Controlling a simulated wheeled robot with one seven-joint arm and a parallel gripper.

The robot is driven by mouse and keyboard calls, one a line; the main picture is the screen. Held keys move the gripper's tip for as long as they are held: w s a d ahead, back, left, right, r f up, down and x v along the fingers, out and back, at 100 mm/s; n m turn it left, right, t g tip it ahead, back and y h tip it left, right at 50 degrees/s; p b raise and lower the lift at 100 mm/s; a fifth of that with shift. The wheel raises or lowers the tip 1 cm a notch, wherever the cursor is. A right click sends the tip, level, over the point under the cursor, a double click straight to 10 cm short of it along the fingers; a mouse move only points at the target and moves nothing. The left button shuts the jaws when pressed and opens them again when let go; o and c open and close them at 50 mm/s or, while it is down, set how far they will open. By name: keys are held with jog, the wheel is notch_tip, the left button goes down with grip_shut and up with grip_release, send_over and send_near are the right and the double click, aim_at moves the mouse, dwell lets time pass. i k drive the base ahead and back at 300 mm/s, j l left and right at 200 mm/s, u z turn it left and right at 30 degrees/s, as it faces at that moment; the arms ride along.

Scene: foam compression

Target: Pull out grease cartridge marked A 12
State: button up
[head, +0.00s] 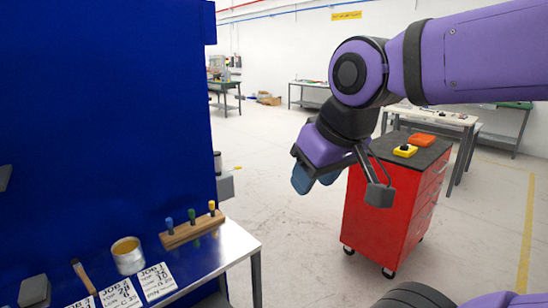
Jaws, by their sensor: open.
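No cartridge with a readable A 12 mark shows in the head view. My gripper (316,179) is purple and black with blue finger pads. It is open and empty, hanging in the air over the floor between the bench and the red cart, touching nothing. A grey can (128,257) with a yellowish top stands on the metal bench (228,250); I see no A 12 on it.
A wooden rack (192,231) with coloured-handled tools, a brush (82,275) and job cards (156,281) lie on the bench before a tall blue panel (100,120). A red cart (372,216) stands right of my gripper. Grey floor (285,235) between is clear.

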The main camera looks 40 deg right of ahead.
aim_at(217, 154)
jog(key=l+z, duration=0.25)
jog(key=l+u, duration=0.15)
jog(key=u, duration=0.4)
jog(key=i+l+u, duration=0.2)
jog(key=l+u, duration=0.3)
jog(key=l, duration=0.3)
jog(key=l+u, duration=0.5)
jog(key=l, duration=1.25)
jog(key=l+u, duration=0.1)
jog(key=l, duration=0.8)
jog(key=i+l, duration=0.2)
jog(key=i, duration=0.2)
